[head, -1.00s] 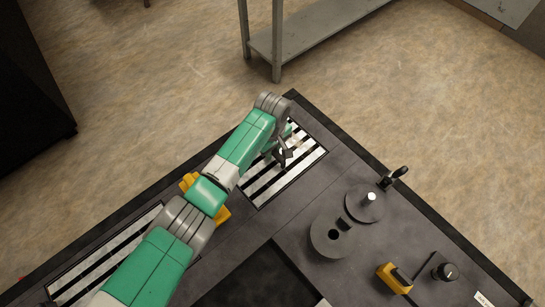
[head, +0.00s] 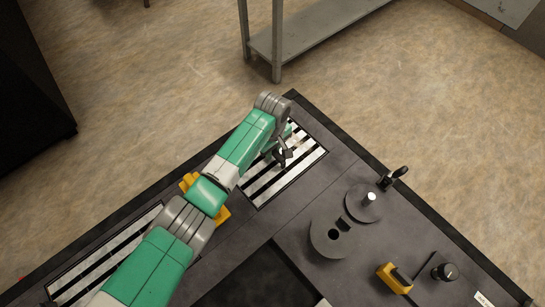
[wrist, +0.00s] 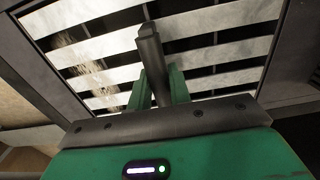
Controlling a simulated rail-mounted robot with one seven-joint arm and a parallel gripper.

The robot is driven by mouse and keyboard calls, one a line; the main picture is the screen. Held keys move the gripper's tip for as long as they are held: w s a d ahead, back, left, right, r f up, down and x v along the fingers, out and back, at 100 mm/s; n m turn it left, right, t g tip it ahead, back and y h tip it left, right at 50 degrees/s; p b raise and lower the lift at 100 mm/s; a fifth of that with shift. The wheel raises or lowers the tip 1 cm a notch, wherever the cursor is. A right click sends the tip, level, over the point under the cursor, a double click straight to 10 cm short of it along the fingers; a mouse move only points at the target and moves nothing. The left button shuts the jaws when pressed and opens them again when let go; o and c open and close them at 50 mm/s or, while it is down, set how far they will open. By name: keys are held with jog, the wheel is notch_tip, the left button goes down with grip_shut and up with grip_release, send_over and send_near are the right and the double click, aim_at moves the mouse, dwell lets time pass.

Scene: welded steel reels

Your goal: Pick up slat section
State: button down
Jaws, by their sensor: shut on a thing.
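In the wrist view my gripper (wrist: 160,78) has its two green fingers on either side of a dark grey bar-like piece, the slat section (wrist: 149,50), and is shut on it. The piece extends past the fingertips over a framed grate of pale slats (wrist: 95,45). In the head view my gripper (head: 279,152) is over the grate (head: 290,182) near the table's far corner, with a small dark part of the piece showing at its tip. My arm hides part of the grate. I cannot tell whether the piece touches the slats.
Two dark round reels (head: 330,236) lie right of the grate, beside a crank handle (head: 393,178). A yellow block (head: 394,278) and a black knob (head: 446,271) are near the right edge. Yellow parts (head: 223,214) sit beneath my arm. A second grate (head: 105,262) is lower left.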

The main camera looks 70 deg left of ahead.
jog(key=shift+r, duration=0.15)
notch_tip(320, 180, up, 10)
jog(key=shift+p, duration=0.85)
